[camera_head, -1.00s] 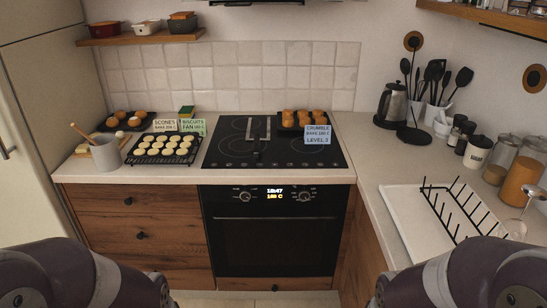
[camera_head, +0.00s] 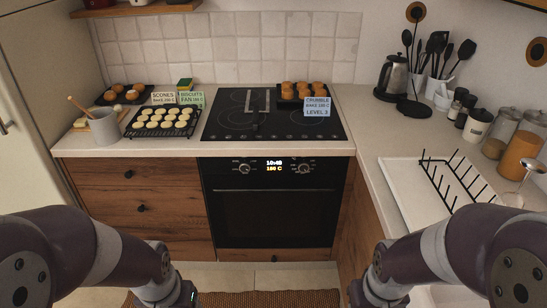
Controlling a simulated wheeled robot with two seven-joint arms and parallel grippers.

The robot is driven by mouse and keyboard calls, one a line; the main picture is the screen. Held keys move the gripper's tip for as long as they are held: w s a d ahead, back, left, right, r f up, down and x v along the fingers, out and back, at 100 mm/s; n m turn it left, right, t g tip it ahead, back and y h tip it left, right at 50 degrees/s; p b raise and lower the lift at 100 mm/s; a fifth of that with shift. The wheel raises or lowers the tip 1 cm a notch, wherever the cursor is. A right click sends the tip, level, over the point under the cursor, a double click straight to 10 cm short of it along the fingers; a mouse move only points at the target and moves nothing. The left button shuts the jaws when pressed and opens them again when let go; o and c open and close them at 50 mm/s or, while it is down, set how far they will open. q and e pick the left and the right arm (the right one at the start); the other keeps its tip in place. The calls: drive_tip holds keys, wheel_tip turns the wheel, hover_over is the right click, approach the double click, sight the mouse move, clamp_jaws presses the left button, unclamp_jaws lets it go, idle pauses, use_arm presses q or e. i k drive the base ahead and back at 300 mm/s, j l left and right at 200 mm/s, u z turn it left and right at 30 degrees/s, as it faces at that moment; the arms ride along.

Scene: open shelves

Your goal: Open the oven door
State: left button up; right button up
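The black oven (camera_head: 276,205) is built in below the hob at the centre, and its door is shut. A dark horizontal handle (camera_head: 273,190) runs across the top of the door, under the control panel (camera_head: 274,168) with two knobs and a lit display. My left arm comes in at the lower left and my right arm at the lower right. Both arms are well short of the oven. Neither gripper's fingers show; they are out of the picture or hidden.
A rack of pale dough rounds (camera_head: 162,122) and a grey utensil crock (camera_head: 103,126) stand on the left counter. A tray of browned buns (camera_head: 303,92) sits at the back of the black hob (camera_head: 235,125). A drying rack (camera_head: 452,183) stands at right. The floor (camera_head: 255,275) before the oven is clear.

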sight(275, 211)
drive_tip(key=i, duration=1.2)
